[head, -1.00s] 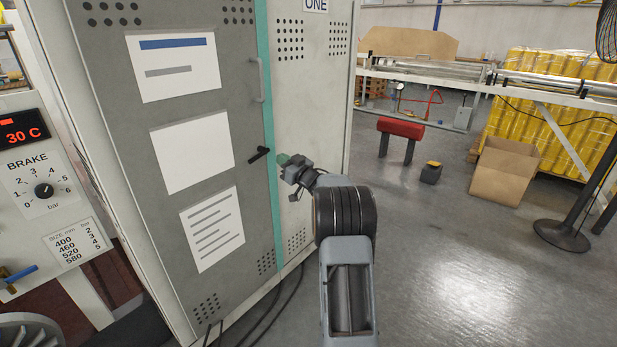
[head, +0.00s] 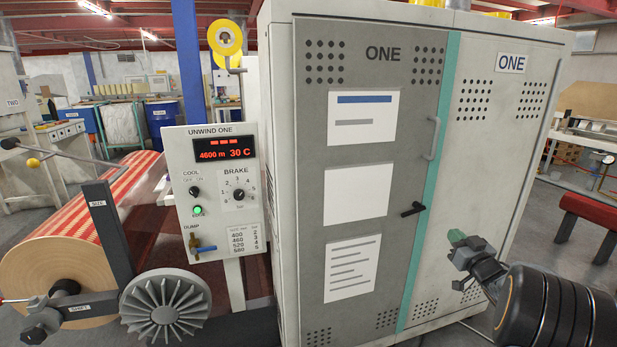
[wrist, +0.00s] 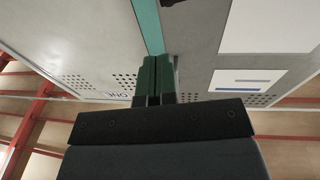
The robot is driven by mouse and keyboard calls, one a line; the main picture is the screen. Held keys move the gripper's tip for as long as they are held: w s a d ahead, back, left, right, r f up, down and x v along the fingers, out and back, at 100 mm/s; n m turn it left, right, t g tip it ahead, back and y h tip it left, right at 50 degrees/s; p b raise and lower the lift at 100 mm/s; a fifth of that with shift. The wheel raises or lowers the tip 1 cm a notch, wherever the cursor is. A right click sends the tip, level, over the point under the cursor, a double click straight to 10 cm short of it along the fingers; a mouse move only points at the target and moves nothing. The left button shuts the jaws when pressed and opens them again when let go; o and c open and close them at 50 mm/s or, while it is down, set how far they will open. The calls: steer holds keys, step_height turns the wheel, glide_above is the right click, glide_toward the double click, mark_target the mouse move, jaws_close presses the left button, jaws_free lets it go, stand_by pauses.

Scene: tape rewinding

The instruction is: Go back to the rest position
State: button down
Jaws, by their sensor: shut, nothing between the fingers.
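My gripper (head: 457,238) is at the right of the head view, in front of the light right-hand side of the cabinet marked ONE (head: 497,130). Its green fingertips are together and hold nothing. In the wrist view the green fingers (wrist: 154,78) lie side by side, with the cabinet behind them. The grey cabinet door (head: 385,75) is closed, with a black handle (head: 413,209) to the left of my gripper. The gripper looks apart from the handle.
An unwind panel (head: 211,200) reading 4600 m and 30 C stands left of the cabinet. A striped roll (head: 60,275) and a finned grey wheel (head: 165,308) are at the left. A red-topped stand (head: 592,212) is at the far right.

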steer(key=s+a+r+m+g+h+p, duration=0.35)
steer(key=a+r+g+h+p, duration=0.2)
steer(key=a+r+p, duration=0.7)
steer(key=s+a+r+n+g+y+p, duration=0.1)
steer(key=s+a+g+p, duration=0.3)
steer(key=s+a, duration=0.4)
steer(key=s+a+r+n+g+y+p, duration=0.1)
steer(key=s+a+r+g+y+p, duration=0.2)
steer(key=s, duration=1.2)
steer(key=a+g+p, duration=0.2)
steer(key=a+g, duration=0.1)
steer(key=a, duration=0.2)
steer(key=shift+s+a+r, duration=0.2)
steer(key=shift+s+r, duration=0.05)
steer(key=shift+r, duration=0.05)
steer(key=c, duration=1.8)
jaws_free()
